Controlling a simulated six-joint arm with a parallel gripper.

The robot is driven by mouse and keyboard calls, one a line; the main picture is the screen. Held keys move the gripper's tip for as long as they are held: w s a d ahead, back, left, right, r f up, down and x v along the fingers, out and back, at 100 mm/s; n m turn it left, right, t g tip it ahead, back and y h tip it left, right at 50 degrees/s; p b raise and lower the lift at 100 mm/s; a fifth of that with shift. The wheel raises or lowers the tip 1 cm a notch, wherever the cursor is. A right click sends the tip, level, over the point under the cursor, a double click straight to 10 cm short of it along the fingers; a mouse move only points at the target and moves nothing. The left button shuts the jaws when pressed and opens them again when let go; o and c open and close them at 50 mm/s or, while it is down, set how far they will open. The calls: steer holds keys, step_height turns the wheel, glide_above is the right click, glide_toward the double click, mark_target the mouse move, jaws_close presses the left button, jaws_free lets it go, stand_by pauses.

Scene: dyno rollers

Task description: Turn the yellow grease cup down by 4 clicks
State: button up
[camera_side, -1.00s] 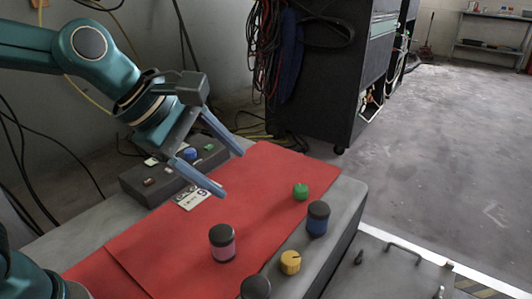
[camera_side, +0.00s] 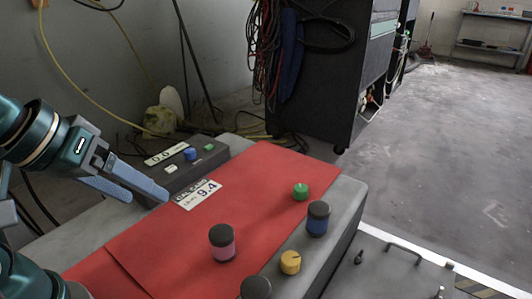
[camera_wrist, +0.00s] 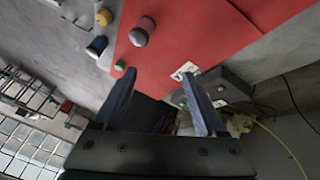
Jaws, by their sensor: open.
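The yellow grease cup (camera_side: 290,262) stands at the front right of the red mat's area, near the bench edge. It also shows in the wrist view (camera_wrist: 103,17), near the top left. My gripper (camera_side: 150,195) is at the left in the side view, above the bench's left side, well apart from the yellow cup. Its two blue-grey fingers also show in the wrist view (camera_wrist: 160,85), spread wide with nothing between them.
A pink-banded cup (camera_side: 222,245), a blue-banded cup (camera_side: 317,220), a green knob (camera_side: 300,191) and a dark cap (camera_side: 256,288) stand around the yellow cup. The red mat's (camera_side: 255,185) middle is clear.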

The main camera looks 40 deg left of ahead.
steer(key=shift+s+a+f+m+g, duration=0.15)
steer(key=shift+s+f+m, duration=0.2)
steer(key=shift+m, duration=0.5)
steer(key=shift+s+a+f+m+g, duration=0.2)
steer(key=shift+s+f+m, duration=0.1)
steer(key=shift+m, duration=0.5)
steer(key=shift+s+a+f+m+g, duration=0.15)
steer(key=shift+s+f+m, duration=0.15)
steer(key=shift+m, duration=0.55)
stand_by(0.8)
